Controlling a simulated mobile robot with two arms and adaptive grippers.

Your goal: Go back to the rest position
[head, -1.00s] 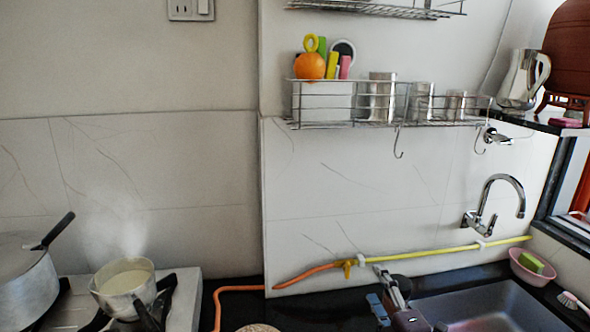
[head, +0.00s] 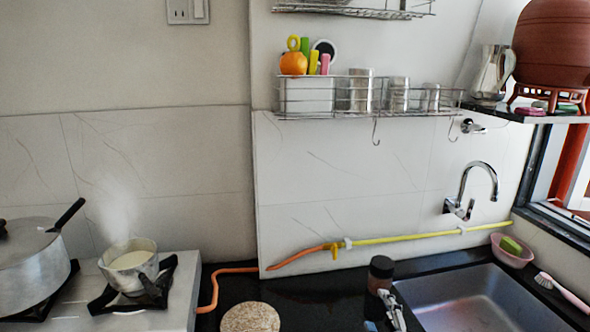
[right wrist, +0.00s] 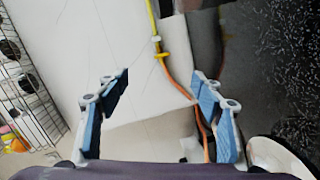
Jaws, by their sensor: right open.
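My right gripper (head: 382,318) shows at the bottom edge of the head view, over the dark counter just left of the sink. In the right wrist view its two blue-padded fingers (right wrist: 160,95) are spread wide with nothing between them. The brown clay waterpot (head: 553,42) stands on its stand on the shelf at the upper right of the head view. The steel jug (head: 493,72) stands beside it on the left. My left gripper is not in view.
A steaming pan (head: 130,262) and a large pot (head: 28,265) are on the stove at left.

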